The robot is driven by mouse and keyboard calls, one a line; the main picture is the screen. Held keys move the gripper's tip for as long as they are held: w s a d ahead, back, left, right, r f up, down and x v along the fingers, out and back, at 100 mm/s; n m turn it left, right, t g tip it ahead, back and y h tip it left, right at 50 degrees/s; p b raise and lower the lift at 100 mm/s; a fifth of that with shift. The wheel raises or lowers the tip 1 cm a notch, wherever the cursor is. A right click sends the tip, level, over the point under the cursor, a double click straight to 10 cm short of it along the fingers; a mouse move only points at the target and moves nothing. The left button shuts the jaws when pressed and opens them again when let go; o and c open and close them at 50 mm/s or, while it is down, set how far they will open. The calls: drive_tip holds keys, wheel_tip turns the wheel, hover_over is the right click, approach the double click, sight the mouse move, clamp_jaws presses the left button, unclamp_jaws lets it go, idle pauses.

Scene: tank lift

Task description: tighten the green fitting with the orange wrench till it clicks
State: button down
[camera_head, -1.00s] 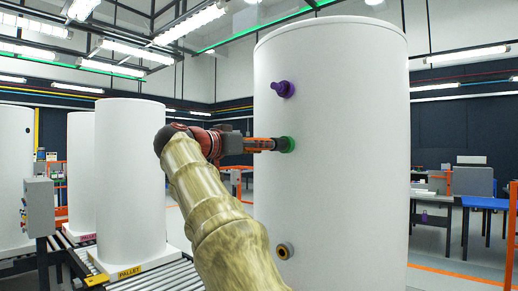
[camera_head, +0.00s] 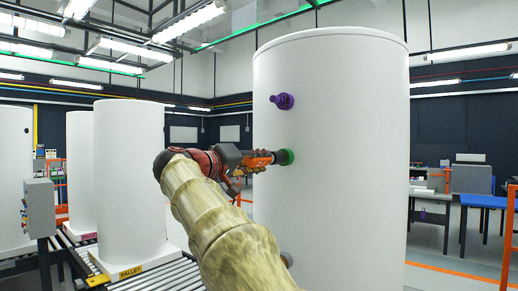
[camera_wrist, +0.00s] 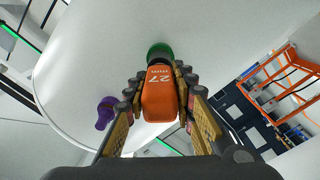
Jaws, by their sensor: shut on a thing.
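The green fitting (camera_head: 286,156) sits on the side of the tall white tank (camera_head: 340,200). The orange wrench (camera_head: 258,159) points at it, and its dark head meets the fitting. My gripper (camera_head: 240,162) is shut on the wrench. In the wrist view, the fingers of my gripper (camera_wrist: 160,95) flank the orange wrench (camera_wrist: 160,100), marked 27, and the green fitting (camera_wrist: 160,52) shows just beyond its end. The wrench head's exact seat on the fitting is hidden there.
A purple fitting (camera_head: 282,101) sticks out of the tank above the green one. A lower fitting (camera_head: 287,259) is partly hidden by my arm. Another white tank (camera_head: 130,180) stands on a pallet at left. A grey control box (camera_head: 39,207) is at far left.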

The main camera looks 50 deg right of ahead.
drive_tip(key=n+p, duration=0.5)
drive_tip(key=n, duration=0.1)
drive_tip(key=shift+r+p, duration=0.35)
drive_tip(key=shift+p, duration=0.05)
drive_tip(key=n+p, duration=0.5)
drive_tip(key=shift+n+p, duration=0.3)
drive_tip(key=shift+p, duration=0.1)
drive_tip(key=shift+s+f+n+p, duration=0.1)
drive_tip(key=shift+f+n+p, duration=0.1)
drive_tip(key=shift+n+p, duration=0.4)
drive_tip(key=shift+b, duration=0.35)
